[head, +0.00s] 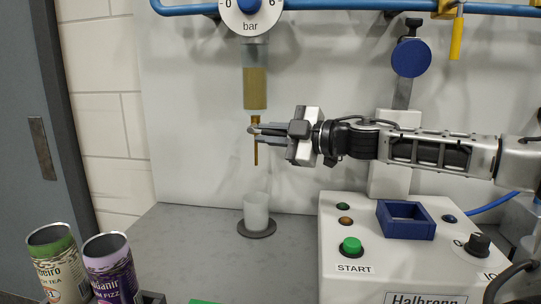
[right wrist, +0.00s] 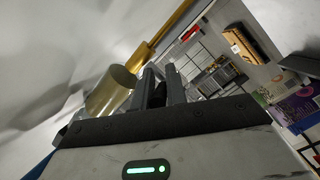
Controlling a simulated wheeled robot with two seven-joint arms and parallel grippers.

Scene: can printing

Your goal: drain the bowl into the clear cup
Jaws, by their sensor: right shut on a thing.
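The bowl (head: 255,88) hangs upright under the pressure gauge, with amber liquid filling most of it. A brass drain (head: 256,156) with a thin tube points down from the bowl. The clear cup (head: 256,212) stands upright on a dark round disc (head: 257,230), below the drain tube and apart from it. My right gripper (head: 257,130) comes in from the right and is shut on the brass drain just under the bowl. Its fingers hide part of the drain. In the right wrist view my fingers (right wrist: 164,86) are beside brass-coloured parts. My left gripper is not in view.
A white control box (head: 350,280) with a green START button (head: 351,245) and a blue square frame (head: 406,220) stands at the right. Two open printed cans (head: 60,265) (head: 112,268) stand at the front left. The grey counter (head: 185,235) around the cup is clear.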

